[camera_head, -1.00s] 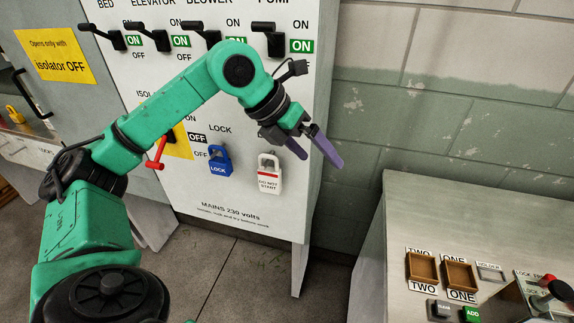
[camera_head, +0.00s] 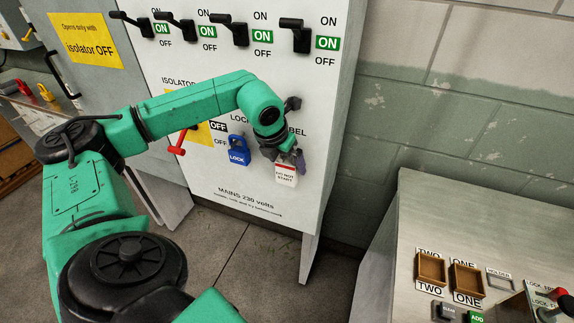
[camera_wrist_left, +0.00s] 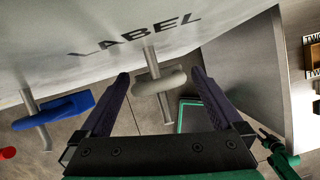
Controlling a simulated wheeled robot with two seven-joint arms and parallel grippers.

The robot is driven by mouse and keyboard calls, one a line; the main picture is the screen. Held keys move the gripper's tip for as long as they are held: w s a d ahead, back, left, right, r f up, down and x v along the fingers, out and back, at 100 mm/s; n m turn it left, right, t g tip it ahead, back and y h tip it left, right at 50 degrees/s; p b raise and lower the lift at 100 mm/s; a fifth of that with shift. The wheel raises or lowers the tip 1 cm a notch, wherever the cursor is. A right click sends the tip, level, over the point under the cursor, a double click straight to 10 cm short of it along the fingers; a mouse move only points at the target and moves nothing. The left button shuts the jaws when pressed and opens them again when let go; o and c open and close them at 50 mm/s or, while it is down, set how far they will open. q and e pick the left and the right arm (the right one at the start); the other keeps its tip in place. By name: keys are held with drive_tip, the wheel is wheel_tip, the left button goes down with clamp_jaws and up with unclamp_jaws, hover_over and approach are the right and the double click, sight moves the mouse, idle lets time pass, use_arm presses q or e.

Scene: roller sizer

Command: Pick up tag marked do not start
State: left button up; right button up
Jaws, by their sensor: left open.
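The white tag with a red band, marked DO NOT START (camera_head: 286,174), hangs on a peg under the LABEL lettering on the grey panel. In the left wrist view its pale top (camera_wrist_left: 160,80) shows around the peg, edge-on from above. My left gripper (camera_head: 291,157) is at the tag's top and partly covers it in the head view. In the left wrist view its two dark fingers (camera_wrist_left: 160,76) are open, one on each side of the tag, with gaps visible.
A blue lock (camera_head: 238,151) hangs close to the left of the tag. A red isolator handle (camera_head: 178,142) sticks out further left. Several black switch levers (camera_head: 240,33) line the panel's top. A grey console (camera_head: 415,225) with small wooden trays stands at the right.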

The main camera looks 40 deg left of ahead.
use_arm(q)
drive_tip(key=shift+w+f, duration=0.1)
drive_tip(key=shift+f, duration=0.05)
drive_tip(key=c, duration=1.3)
drive_tip(key=shift+c, duration=0.2)
